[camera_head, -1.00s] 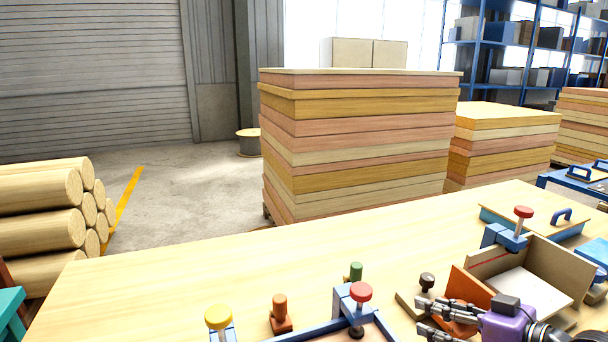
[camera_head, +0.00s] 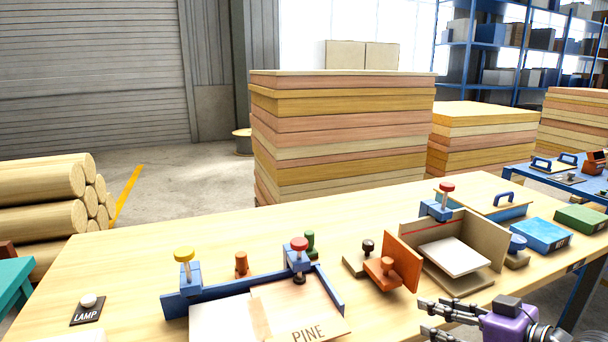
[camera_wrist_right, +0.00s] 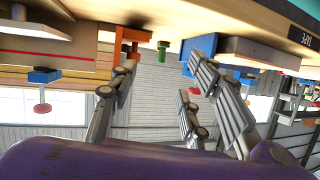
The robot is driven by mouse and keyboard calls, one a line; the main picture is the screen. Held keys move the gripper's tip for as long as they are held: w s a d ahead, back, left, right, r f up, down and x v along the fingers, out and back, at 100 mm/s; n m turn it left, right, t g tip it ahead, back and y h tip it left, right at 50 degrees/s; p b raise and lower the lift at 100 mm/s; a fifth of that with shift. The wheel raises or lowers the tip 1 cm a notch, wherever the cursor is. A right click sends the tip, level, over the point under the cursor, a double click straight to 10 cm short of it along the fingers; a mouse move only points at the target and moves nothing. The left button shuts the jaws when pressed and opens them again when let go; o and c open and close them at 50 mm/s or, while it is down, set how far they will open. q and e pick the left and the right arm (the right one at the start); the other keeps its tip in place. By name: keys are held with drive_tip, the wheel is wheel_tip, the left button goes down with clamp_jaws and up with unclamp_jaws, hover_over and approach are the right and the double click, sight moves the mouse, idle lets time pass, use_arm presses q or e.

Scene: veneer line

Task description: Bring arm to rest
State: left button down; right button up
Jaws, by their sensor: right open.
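My right gripper (camera_head: 430,318) is purple with grey jointed fingers. It is open and empty at the front edge of the wooden workbench (camera_head: 120,262), at the lower right of the head view. In the right wrist view its fingers (camera_wrist_right: 160,85) are spread with nothing between them, and the bench shows upside down along the top. The orange block with a knob (camera_head: 402,262) stands on the bench behind the gripper, apart from it. My left gripper is not in view.
A blue corner frame (camera_head: 235,287) with clamps holds pale sheets, one marked PINE. An open-sided box (camera_head: 478,240) holds a white sheet. Blue (camera_head: 541,235) and green (camera_head: 582,218) boxes lie to the right. A lamp button (camera_head: 88,310) sits front left. Veneer stacks (camera_head: 340,140) stand behind.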

drive_tip(key=s+d+f+m+h+p, duration=0.15)
drive_tip(key=s+f, duration=0.25)
drive_tip(key=f, duration=0.4)
drive_tip(key=s+f+n+h+p, duration=0.1)
drive_tip(key=s+f+h+p, duration=0.15)
drive_tip(key=s+f, duration=0.4)
use_arm(q)
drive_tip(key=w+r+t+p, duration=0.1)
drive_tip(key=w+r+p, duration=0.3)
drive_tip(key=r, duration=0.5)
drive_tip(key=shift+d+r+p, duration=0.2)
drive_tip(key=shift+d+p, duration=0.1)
drive_tip(key=shift+p, duration=0.35)
use_arm(e)
drive_tip(key=s+a+f+m+g+h, duration=0.1)
drive_tip(key=s+a+f, duration=0.2)
drive_tip(key=s, duration=0.5)
drive_tip(key=s+a+f+m+h, duration=0.1)
drive_tip(key=s+a+f+m, duration=0.1)
drive_tip(key=s, duration=0.6)
drive_tip(key=s+a+f+m+g+h, duration=0.1)
drive_tip(key=s+a+f+m, duration=0.1)
drive_tip(key=s+a+f, duration=0.2)
drive_tip(key=s+f, duration=0.2)
drive_tip(key=s, duration=0.2)
drive_tip(key=shift+s+a+g, duration=0.15)
drive_tip(key=shift+a+g, duration=0.05)
drive_tip(key=shift+g, duration=0.1)
drive_tip(key=shift+r, duration=0.1)
